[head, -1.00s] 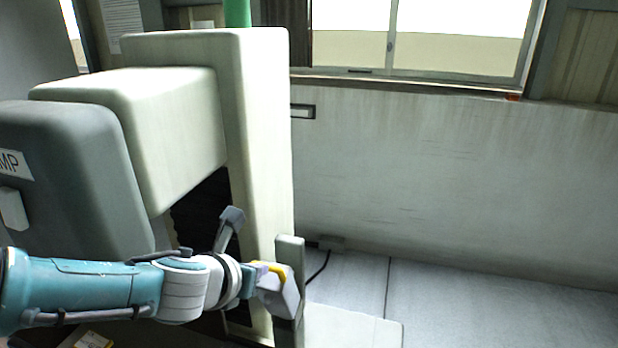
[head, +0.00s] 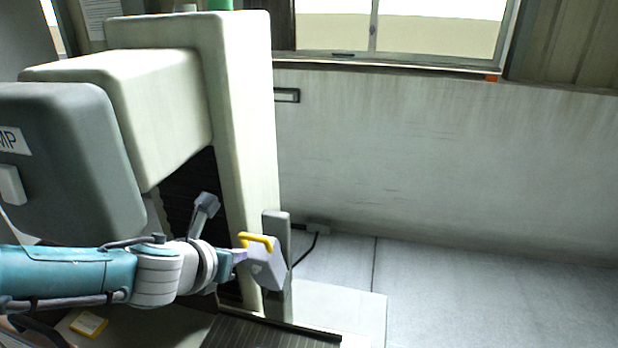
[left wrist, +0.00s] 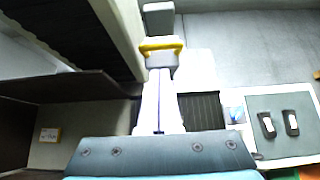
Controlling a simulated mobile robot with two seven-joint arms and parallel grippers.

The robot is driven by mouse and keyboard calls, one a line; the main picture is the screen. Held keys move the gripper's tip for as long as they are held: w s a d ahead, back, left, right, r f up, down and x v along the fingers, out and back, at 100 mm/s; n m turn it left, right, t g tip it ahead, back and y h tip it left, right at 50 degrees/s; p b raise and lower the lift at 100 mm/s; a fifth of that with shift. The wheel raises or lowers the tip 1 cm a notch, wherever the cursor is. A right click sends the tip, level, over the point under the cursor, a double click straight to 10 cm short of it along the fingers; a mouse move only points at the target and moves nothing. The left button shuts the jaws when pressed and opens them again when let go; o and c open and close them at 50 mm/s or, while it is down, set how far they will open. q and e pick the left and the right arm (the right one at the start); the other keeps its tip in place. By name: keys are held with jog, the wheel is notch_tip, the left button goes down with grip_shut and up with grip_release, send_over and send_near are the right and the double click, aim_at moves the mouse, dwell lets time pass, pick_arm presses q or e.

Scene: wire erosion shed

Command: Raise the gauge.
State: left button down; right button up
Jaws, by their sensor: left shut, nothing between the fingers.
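The gauge appears to be a light grey block (head: 268,272) with a yellow handle (head: 257,239) on top. It sits against an upright grey post (head: 279,230) in front of the cream machine column. My left gripper (head: 238,257) comes in from the left. It is shut and empty, with its tips close to the block's left side; I cannot tell if they touch it. In the left wrist view the yellow handle (left wrist: 161,46) and block lie straight ahead of the shut fingers (left wrist: 160,92). My right gripper is not in view.
The cream machine column (head: 245,120) and a grey housing (head: 65,170) stand left, close above my arm. A dark ribbed mat (head: 265,335) and a yellow-edged card (head: 88,323) lie below. The floor (head: 480,300) at right looks clear.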

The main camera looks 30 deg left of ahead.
pick_arm(q)
jog(key=shift+s+r+p, duration=1.75)
jog(key=shift+r+p, duration=0.45)
jog(key=shift+r, duration=2.4)
jog(key=s+d+r+n+g+h, duration=0.1)
jog(key=s+d+n, duration=0.3)
jog(key=d+n, duration=0.25)
jog(key=s+d+n+g, duration=0.1)
jog(key=s+d+n, duration=0.3)
jog(key=d+n, duration=0.25)
jog(key=s+r+n+g+h, duration=0.1)
jog(key=s+r+n+g, duration=0.3)
jog(key=s+n, duration=0.9)
notch_tip(320, 180, up, 3)
jog(key=n, duration=0.5)
jog(key=shift+s+d+h, duration=0.3)
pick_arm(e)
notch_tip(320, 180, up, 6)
pick_arm(q)
jog(key=shift+f, duration=0.1)
